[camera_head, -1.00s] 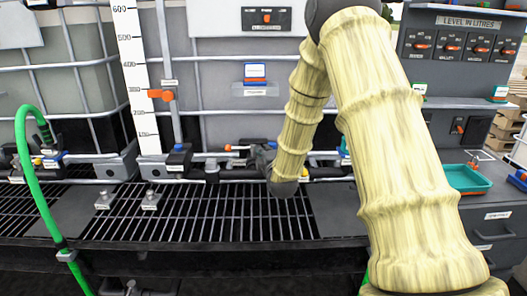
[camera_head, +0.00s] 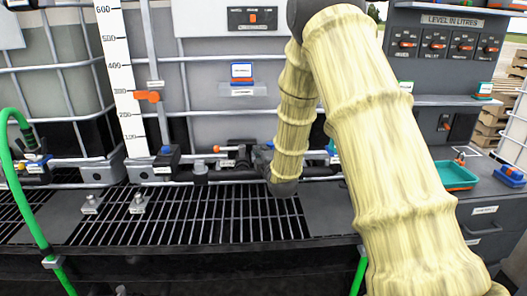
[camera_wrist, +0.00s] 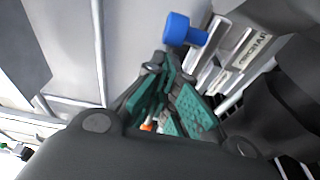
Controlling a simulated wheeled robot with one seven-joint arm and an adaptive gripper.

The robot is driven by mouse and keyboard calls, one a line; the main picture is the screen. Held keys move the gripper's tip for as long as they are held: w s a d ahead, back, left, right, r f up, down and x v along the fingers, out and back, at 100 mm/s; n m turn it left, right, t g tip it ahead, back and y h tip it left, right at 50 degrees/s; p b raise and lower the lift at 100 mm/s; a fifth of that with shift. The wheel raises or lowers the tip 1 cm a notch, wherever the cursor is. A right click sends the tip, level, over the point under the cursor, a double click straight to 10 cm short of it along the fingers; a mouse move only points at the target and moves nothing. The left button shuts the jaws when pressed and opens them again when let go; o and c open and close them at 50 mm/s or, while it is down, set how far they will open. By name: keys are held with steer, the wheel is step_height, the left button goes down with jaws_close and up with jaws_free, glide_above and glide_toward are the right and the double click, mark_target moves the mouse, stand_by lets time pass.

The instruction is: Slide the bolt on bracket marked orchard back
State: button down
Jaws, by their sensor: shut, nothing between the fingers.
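In the wrist view, a pale label reading ORCHARD (camera_wrist: 253,47), seen at a steep tilt, sits on a light bracket (camera_wrist: 210,62). A blue knob (camera_wrist: 186,29) stands out beside the bracket, just beyond my fingers. My gripper (camera_wrist: 170,105) has teal-padded fingers and is shut with nothing in it. The fingers are close to the bracket; I cannot tell whether they touch it. A small orange tip (camera_wrist: 147,127) shows past the fingers. In the head view my gripper (camera_head: 240,157) is dark, low along the back rail, and my arm hides part of the rail.
A slatted grate (camera_head: 190,215) lies in front of the rail. A blue-topped valve (camera_head: 166,152) stands left along the rail. A green hose (camera_head: 22,190) hangs at left. A teal tray (camera_head: 450,175) and switch panel (camera_head: 445,45) are at right.

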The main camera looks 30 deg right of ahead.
steer(key=s+a+b, duration=0.1)
steer(key=s+a, duration=0.4)
steer(key=s, duration=0.4)
steer(key=shift+s+a, duration=0.3)
steer(key=shift+s, duration=0.05)
steer(key=shift+r, duration=0.1)
